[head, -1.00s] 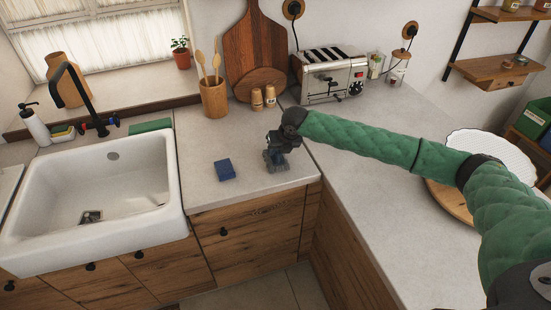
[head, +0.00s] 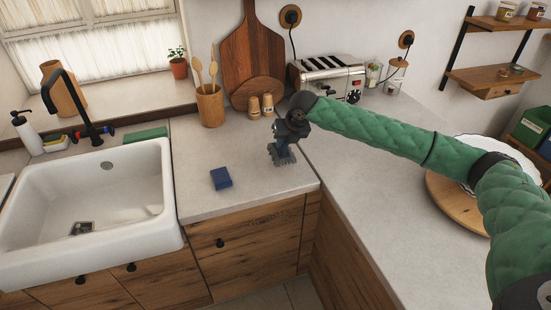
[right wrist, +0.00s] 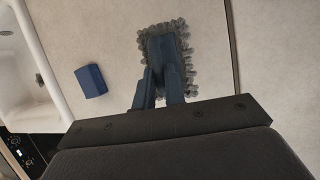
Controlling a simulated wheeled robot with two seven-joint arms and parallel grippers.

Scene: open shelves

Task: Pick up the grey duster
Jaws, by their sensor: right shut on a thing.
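The grey duster (head: 283,157) has a fluffy grey edge and a blue middle part. It hangs below my right gripper (head: 287,144) over the counter corner. In the right wrist view the duster (right wrist: 184,44) lies between and beyond the fingertips of my right gripper (right wrist: 162,78), which is shut on it. From these views the gap between duster and counter is hard to judge. My left gripper is out of view.
A blue block (head: 221,178) lies on the counter (head: 205,150) left of the duster. Behind stand two small shakers (head: 267,103), a utensil pot (head: 210,106) and a toaster (head: 330,75). A white sink (head: 95,205) is at left. A round wooden board (head: 450,205) lies at right.

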